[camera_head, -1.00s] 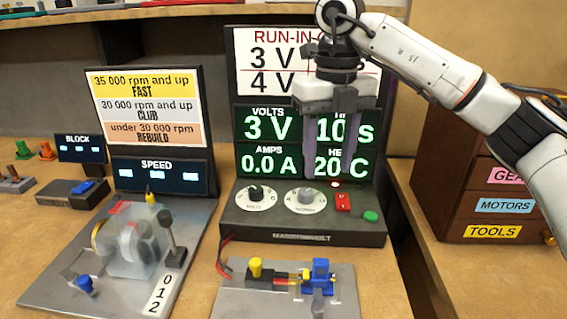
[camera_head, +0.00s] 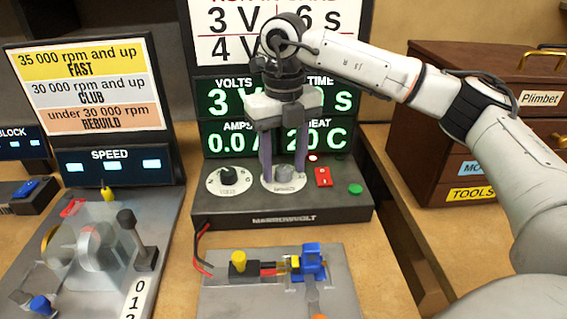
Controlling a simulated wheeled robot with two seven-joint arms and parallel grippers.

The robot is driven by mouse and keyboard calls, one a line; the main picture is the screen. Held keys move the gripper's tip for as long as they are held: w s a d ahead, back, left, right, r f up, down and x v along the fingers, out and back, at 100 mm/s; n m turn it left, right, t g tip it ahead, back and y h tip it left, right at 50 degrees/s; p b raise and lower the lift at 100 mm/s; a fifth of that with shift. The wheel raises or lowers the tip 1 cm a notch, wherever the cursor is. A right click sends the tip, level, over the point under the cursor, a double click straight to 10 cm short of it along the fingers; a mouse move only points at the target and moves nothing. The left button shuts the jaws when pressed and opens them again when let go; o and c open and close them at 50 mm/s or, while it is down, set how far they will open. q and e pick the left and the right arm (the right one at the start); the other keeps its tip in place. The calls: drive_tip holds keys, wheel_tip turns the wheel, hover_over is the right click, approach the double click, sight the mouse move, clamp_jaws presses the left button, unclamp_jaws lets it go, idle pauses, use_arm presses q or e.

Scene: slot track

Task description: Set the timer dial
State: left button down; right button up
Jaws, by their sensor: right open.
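The power supply (camera_head: 240,217) stands at the back centre with two round dials on its sloped front. The timer dial (camera_head: 284,173) is the right one, a grey knob on a white disc. The volts dial (camera_head: 228,175) has a black knob. My right gripper (camera_head: 284,172) points down with its two purple fingers apart, one on each side of the timer knob as seen here; I cannot tell whether they touch it. The gripper covers part of the green display (camera_head: 225,100), including most of the TIME reading. My left gripper is not in view.
A red switch (camera_head: 323,177) and a green button (camera_head: 355,189) sit right of the timer dial. In front is a grey plate (camera_head: 230,300) with a motor fixture. A speed tester (camera_head: 110,172) is at the left, a brown drawer cabinet (camera_head: 430,130) at the right.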

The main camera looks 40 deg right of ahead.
drive_tip(key=shift+f, duration=0.1)
drive_tip(key=c, duration=1.1)
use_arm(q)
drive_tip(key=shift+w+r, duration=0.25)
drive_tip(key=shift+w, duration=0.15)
use_arm(e)
drive_tip(key=shift+o, duration=0.2)
